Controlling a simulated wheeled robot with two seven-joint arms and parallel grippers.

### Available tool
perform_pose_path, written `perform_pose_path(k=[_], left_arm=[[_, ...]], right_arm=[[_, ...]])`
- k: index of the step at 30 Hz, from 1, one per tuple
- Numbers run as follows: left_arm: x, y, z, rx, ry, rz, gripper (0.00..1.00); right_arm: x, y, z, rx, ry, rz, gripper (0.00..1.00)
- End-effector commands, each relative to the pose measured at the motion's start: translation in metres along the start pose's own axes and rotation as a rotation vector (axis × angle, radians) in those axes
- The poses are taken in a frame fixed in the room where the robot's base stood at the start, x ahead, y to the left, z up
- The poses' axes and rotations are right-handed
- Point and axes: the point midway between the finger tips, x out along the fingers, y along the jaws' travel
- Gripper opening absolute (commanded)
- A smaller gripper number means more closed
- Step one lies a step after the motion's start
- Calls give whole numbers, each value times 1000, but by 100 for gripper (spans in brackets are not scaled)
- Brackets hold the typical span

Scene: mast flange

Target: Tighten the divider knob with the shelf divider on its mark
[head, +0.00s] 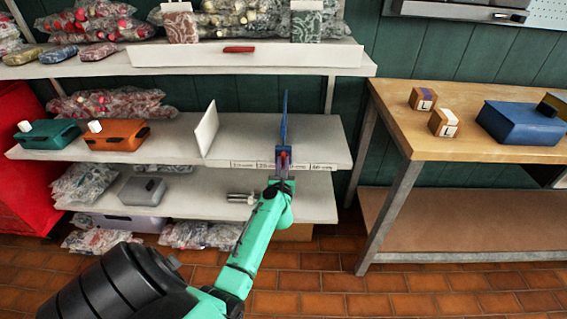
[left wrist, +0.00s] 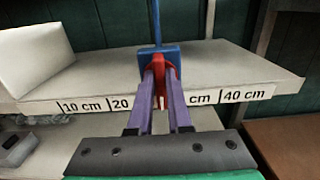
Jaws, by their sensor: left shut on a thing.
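The blue shelf divider (head: 284,110) stands upright on the middle shelf at its front edge; it also shows in the left wrist view (left wrist: 156,22). The red divider knob (left wrist: 164,68) is at the front of its blue clamp (left wrist: 145,56). My left gripper (head: 284,163) reaches the knob from the front, its purple fingers shut on it. The scale strip (left wrist: 245,96) on the shelf edge reads 10, 20 and 40 cm. The fingers cover part of it, around 30, so I cannot tell how exactly the divider sits on a mark. My right gripper is out of view.
A white upright panel (head: 207,130) stands left of the divider. Teal (head: 50,138) and orange (head: 116,136) cases are farther left. The shelf right of the divider is clear. A wooden workbench (head: 450,150) with boxes stands at the right.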

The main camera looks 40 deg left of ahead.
Motion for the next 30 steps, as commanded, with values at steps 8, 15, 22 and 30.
perform_pose_path(k=[8,15,22,30], left_arm=[[0,0,0,13,1,0,0],[0,-2,1,97,1,-1,0],[0,-3,2,266,2,-1,0],[0,-5,1,520,2,-2,0]], right_arm=[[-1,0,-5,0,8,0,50],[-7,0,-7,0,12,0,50],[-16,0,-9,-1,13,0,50],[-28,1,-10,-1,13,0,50]])
